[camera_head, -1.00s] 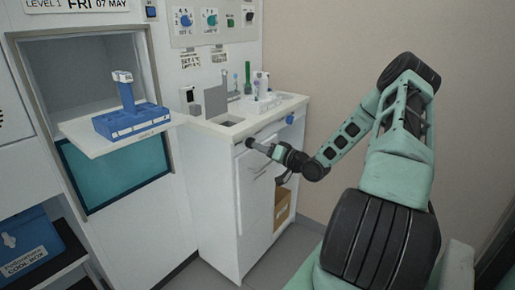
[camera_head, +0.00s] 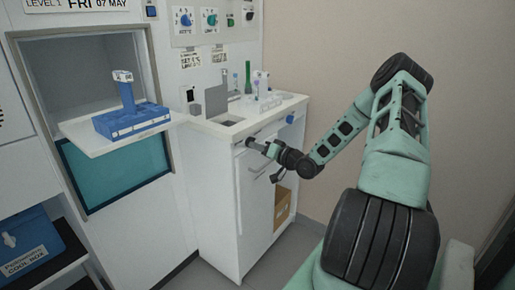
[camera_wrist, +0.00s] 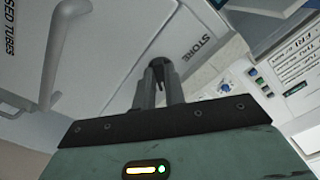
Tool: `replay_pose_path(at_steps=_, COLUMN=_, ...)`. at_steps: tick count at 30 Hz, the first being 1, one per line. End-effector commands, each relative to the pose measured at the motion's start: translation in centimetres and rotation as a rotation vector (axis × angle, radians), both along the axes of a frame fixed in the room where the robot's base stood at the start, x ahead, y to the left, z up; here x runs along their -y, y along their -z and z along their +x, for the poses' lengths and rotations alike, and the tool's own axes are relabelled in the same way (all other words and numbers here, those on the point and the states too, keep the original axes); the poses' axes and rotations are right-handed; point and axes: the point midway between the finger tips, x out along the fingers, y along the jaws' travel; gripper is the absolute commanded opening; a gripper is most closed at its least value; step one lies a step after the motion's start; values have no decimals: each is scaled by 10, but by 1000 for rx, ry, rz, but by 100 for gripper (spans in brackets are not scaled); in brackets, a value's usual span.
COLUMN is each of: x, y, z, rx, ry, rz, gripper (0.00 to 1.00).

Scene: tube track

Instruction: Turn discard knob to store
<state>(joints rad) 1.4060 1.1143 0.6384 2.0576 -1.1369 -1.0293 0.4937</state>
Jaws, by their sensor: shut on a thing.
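My gripper (camera_head: 250,143) is at the upper front of the white cabinet (camera_head: 215,190), just below the counter edge. In the wrist view my gripper (camera_wrist: 160,72) has its two grey fingers close together, shut on a small dark part that I take for the discard knob (camera_wrist: 158,65). The fingers hide most of the knob, so its pointing direction cannot be told. A printed "STORE" label (camera_wrist: 198,44) shows on the cabinet front, just beside the fingertips.
A white handle (camera_wrist: 65,50) stands out from the cabinet front. The counter (camera_head: 265,112) above holds a rack with tubes. A shelf with a blue tray (camera_head: 133,121) stands at left.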

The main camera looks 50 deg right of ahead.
Motion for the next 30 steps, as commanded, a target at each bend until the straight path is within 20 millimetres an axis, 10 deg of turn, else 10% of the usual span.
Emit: replay_pose_path(at_steps=30, x=5, y=5, z=1, rx=65, ry=-1, rz=-822, gripper=0)
